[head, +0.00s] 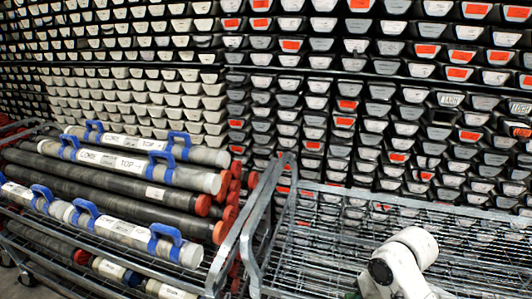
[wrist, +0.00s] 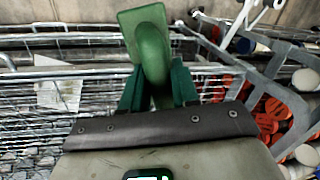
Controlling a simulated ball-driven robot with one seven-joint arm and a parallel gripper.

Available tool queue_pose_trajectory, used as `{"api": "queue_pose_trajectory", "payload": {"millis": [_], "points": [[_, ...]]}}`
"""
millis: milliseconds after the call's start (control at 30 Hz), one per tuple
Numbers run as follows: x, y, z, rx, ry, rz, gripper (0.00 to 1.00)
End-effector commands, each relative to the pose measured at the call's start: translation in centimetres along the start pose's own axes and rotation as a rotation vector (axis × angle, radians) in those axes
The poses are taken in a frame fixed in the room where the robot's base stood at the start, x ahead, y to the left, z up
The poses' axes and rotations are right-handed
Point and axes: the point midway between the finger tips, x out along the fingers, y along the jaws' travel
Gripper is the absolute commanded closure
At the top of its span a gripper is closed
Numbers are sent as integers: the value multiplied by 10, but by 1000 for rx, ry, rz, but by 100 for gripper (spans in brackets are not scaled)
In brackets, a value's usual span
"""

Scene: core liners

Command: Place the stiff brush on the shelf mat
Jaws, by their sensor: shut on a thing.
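A green object that looks like the stiff brush (wrist: 146,32) is in the wrist view, at the top middle. Its flat end points up and left, and a rounded part bends down between my fingers. My gripper (wrist: 157,84), with dark green fingers, is shut on it above a wire rack. A pale, flat, roughly square patch (wrist: 60,84) lies on the rack at the left; it may be the shelf mat, but I cannot tell surely.
A wire-mesh cart (head: 400,215) with a raised metal end rail (head: 262,225) stands at the right. Left of it, a rack holds several core tubes (head: 120,180) with blue handles and orange caps. Stacked trays (head: 300,80) fill the wall behind. Much of the mesh is bare.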

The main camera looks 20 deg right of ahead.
Motion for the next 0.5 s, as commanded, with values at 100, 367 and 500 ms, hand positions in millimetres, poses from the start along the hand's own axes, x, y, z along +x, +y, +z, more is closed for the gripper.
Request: {"api": "queue_pose_trajectory", "payload": {"millis": [100,367,500], "points": [[32,-27,-2,-63,-17,-3,100],[100,-74,11,-202,-46,-2,100],[130,-89,24,-267,-57,-1,100]]}}
